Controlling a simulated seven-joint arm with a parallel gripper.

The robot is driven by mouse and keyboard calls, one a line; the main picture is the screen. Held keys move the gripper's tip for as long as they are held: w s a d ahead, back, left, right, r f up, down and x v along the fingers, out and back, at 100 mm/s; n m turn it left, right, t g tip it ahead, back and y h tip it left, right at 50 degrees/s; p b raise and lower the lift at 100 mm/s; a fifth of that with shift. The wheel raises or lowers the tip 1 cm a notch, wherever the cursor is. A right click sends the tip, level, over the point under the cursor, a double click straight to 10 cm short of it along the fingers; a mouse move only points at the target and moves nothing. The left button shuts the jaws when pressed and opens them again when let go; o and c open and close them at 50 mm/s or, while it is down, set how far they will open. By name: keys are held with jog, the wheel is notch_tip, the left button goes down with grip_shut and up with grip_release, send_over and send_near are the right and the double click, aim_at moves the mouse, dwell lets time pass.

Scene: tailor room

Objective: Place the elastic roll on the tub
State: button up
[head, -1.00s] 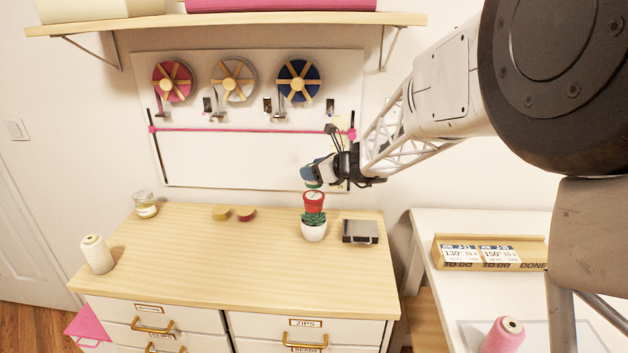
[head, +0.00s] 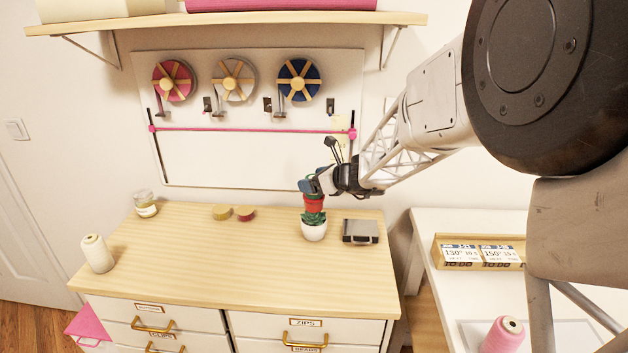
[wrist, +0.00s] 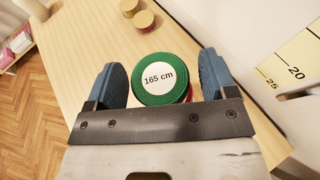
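A green elastic roll (wrist: 165,78) with a white "165 cm" label sits between the blue fingers of my gripper (wrist: 166,76). A red edge of the tub shows below the roll in the wrist view (wrist: 190,93). Whether the roll touches the tub is hidden.
A potted plant (head: 314,231) stands just in front of the tub, with a dark box (head: 360,232) to its right. Yellow (head: 222,212) and red (head: 246,214) rolls lie to the left. A ruled board (head: 245,172) is close behind. The dresser's middle (head: 210,255) is clear.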

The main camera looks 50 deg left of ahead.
jog(key=shift+r, duration=0.15)
jog(key=shift+w+d+r, duration=0.1)
jog(key=shift+d+r, duration=0.15)
jog(key=shift+d, duration=0.25)
jog(key=v, duration=1)
jog(key=shift+d, duration=0.4)
jog(key=shift+w+r, duration=0.15)
dwell(0.4)
jog(key=s+d+r+n+t+h, duration=0.1)
jog(key=d+r+n+h, duration=0.25)
jog(key=d, duration=1.45)
jog(key=d+r+n+t+h, duration=0.25)
jog(key=d+n, duration=0.25)
jog(key=d, duration=1.4)
jog(key=s+d+f+n+h, duration=0.1)
jog(key=s+d+n+h, duration=0.1)
jog(key=s+d, duration=0.4)
jog(key=s+d+f+n+t+h, duration=0.1)
jog(key=s+d, duration=0.6)
jog(key=d, duration=1)
jog(key=s+d+f+n+t+h, duration=0.1)
jog(key=s+d+n+h, duration=0.2)
jog(key=s+d, duration=0.3)
jog(key=d+h, duration=0.1)
jog(key=d, duration=0.4)
jog(key=shift+s+d+f+n, duration=0.3)
jog(key=shift+s+d+n, duration=0.05)
jog(key=shift+s, duration=0.05)
